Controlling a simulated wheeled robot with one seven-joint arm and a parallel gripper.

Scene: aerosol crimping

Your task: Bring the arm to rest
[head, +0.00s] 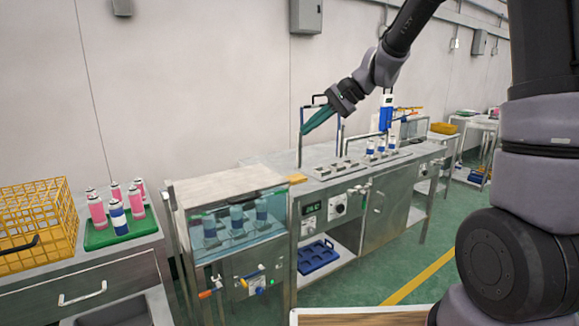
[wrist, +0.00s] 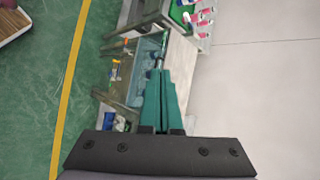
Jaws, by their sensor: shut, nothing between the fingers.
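My gripper (head: 317,120) is in the air above the steel bench in the head view, pointing down and to the left. Its green fingers are shut together and hold nothing. In the wrist view the fingers (wrist: 162,78) meet at the middle, with the glass-fronted water bath and the can tray beyond them. My arm reaches in from the upper right of the head view.
The crimping bench (head: 350,165) carries several blue-and-white cans (head: 381,147). A water bath (head: 238,224) with cans behind glass stands left of it. A green tray (head: 107,238) of pink cans and a yellow crate (head: 30,222) sit further left.

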